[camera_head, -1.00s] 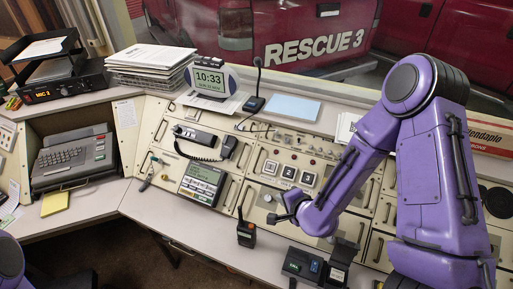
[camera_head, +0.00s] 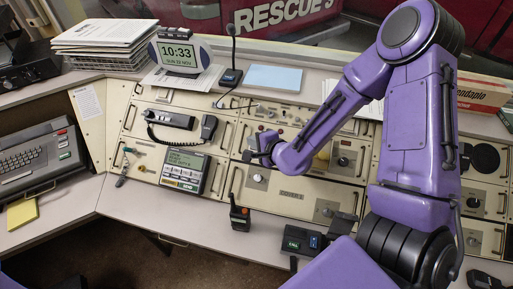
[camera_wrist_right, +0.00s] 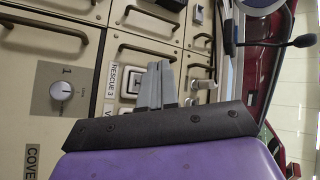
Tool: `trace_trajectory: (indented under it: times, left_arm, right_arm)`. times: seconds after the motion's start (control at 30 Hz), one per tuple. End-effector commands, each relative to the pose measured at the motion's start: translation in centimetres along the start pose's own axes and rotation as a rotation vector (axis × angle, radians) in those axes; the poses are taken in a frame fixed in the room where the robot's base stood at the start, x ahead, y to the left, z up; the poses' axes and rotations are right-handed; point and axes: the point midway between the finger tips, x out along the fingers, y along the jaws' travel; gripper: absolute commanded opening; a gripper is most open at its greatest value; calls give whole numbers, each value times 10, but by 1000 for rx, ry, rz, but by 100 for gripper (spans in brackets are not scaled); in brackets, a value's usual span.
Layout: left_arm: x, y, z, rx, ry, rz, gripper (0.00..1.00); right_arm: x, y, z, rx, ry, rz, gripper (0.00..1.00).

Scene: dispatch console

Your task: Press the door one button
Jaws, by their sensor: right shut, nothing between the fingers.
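My right gripper (camera_head: 262,151) is in front of the upright console panel, in the area of the square door buttons. Gripper and forearm cover those buttons in the head view, so I cannot make out the door one button there. In the right wrist view the right gripper's fingers (camera_wrist_right: 160,84) are together and empty. A pale square button (camera_wrist_right: 136,82) shows just left of the fingers, beside a "RESCUE 3" label (camera_wrist_right: 112,84); its number is not readable. I cannot tell whether the fingertips touch the panel. My left gripper is not in view.
A knob marked 1 (camera_wrist_right: 62,90) and metal handles stick out of the panel. A desk clock (camera_head: 180,52) and a microphone (camera_head: 231,70) stand on the shelf above. A handheld radio (camera_head: 239,216) stands on the lower desk. The desk left of it is largely clear.

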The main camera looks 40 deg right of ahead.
Motion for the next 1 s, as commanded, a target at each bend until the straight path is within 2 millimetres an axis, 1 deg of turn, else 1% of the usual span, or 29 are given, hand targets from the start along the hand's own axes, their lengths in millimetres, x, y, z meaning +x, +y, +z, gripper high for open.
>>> trace_trajectory:
  times: [0.03,0.1,0.2,0.33,0.5,1.0]
  left_arm:
    - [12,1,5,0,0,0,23]
    - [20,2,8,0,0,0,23]
    - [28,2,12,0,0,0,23]
    - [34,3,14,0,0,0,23]
    - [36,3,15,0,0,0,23]
    - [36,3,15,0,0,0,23]
  right_arm:
    - [8,10,-6,-1,2,-1,0]
    - [16,16,-11,0,2,-1,0]
    - [24,21,-18,1,2,-1,0]
    - [33,27,-24,2,1,1,0]
    - [38,29,-29,1,1,0,0]
    - [38,28,-29,0,1,0,0]
